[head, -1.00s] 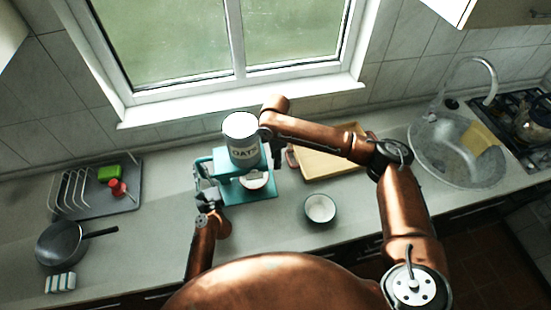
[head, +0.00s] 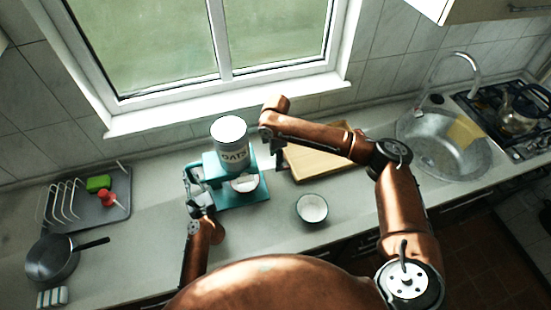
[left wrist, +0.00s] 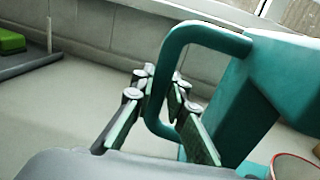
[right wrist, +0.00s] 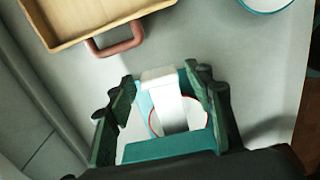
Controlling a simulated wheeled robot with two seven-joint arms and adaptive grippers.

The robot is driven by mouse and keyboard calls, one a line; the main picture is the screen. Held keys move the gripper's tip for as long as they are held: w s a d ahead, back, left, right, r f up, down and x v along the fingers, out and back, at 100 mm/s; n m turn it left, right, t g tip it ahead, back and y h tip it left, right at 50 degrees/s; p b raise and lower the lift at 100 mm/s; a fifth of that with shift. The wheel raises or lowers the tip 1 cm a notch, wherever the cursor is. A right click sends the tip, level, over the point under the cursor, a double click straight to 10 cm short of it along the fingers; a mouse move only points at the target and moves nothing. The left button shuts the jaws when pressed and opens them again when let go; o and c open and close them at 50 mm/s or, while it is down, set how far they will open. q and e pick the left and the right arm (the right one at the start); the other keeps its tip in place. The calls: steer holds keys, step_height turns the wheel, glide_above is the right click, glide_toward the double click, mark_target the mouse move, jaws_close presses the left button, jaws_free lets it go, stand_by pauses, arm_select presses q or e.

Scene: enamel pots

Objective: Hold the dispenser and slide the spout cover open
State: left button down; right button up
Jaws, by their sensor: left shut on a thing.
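The teal dispenser (head: 212,170) stands on the counter with a white oats canister (head: 230,143) on top. My left gripper (head: 195,205) is shut on its looped handle (left wrist: 178,50), with a finger on each side in the left wrist view (left wrist: 160,82). A bowl (head: 245,183) stands on the dispenser's base, under the spout. In the right wrist view, a white piece (right wrist: 170,90), seemingly the spout cover, lies between the parted fingers of my right gripper (right wrist: 160,78); I see no clear contact. In the head view the right gripper is mostly hidden beside the dispenser.
A second bowl (head: 311,208) stands on the counter to the right. A wooden tray (head: 318,163) lies behind it, close to my right arm. A dish rack (head: 88,205) and a pan (head: 52,258) are at the left. The sink (head: 440,145) is at the right.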

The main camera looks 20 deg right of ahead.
step_height(320, 180, up, 12)
stand_by(0.7)
arm_select(q)
steer(key=c, duration=1.8)
jaws_free()
steer(key=shift+s, duration=0.1)
steer(key=s+d, duration=0.2)
steer(key=s, duration=0.9)
steer(key=r+p, duration=0.6)
steer(key=shift+s, duration=0.3)
arm_select(e)
step_height(320, 180, up, 6)
steer(key=shift+r, duration=0.25)
